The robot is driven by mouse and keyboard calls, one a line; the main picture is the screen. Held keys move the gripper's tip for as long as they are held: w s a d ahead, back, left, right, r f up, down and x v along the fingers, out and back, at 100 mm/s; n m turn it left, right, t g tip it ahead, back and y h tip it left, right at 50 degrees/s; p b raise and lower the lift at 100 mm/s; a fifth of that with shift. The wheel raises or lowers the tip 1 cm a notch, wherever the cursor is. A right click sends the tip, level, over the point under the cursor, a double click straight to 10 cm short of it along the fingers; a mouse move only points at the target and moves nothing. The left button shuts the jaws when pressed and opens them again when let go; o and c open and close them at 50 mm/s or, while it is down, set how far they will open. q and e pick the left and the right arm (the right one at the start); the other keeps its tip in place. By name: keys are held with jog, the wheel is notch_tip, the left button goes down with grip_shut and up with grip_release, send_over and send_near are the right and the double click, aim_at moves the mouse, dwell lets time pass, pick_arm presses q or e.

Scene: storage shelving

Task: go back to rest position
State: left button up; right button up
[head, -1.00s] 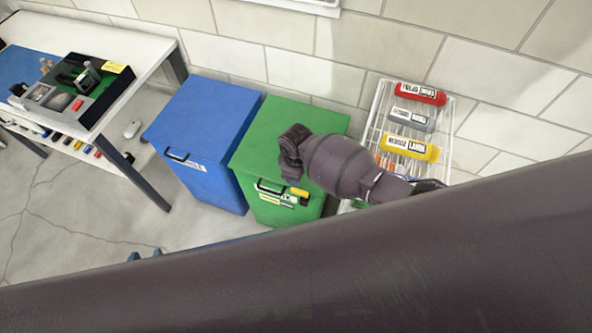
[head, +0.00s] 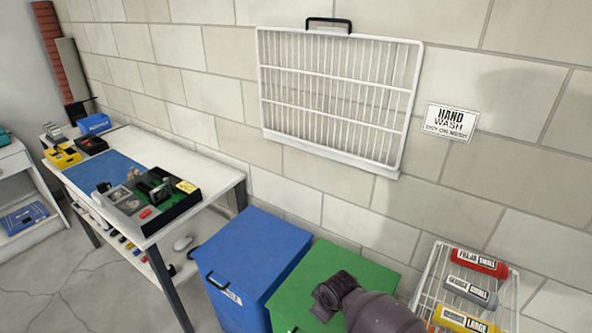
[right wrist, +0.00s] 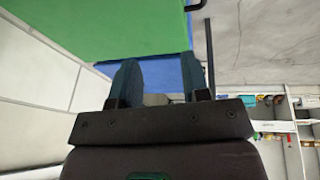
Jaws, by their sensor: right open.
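My right gripper (right wrist: 159,62) shows in the right wrist view with its two blue-grey fingers apart. No object is visible between them. Beyond the fingers are a green surface and a blue surface. In the head view a dark link of one of my arms is at the bottom, in front of the green bin (head: 335,272). No gripper fingers show in the head view. My left gripper is not in view.
A blue bin (head: 255,255) stands left of the green one. A white table (head: 215,182) with a dark tray (head: 180,203) is at left. A wire rack (head: 428,285) with several labelled bottles is at right. A wire panel (head: 335,95) hangs on the wall.

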notch_tip(320, 180, up, 9)
jog(key=w+a+m+t+y, duration=0.1)
jog(key=w+m+t+y, duration=0.2)
jog(key=t, duration=0.3)
jog(key=s+d+r+m+t, duration=0.35)
jog(key=s+d, duration=0.25)
jog(key=d, duration=0.2)
jog(key=s+d+f+m+h, duration=0.1)
jog(key=s+d+f+h, duration=0.1)
jog(key=s+d, duration=0.4)
jog(key=s+d+f+m+g+h+b, duration=0.1)
jog(key=s+d+f, duration=0.4)
jog(key=s, duration=0.9)
jog(key=shift+s+d+m+h, duration=0.2)
jog(key=shift+d+m+h, duration=0.15)
jog(key=shift+d+h, duration=0.55)
jog(key=shift+c, duration=0.5)
jog(key=shift+a+f, duration=0.1)
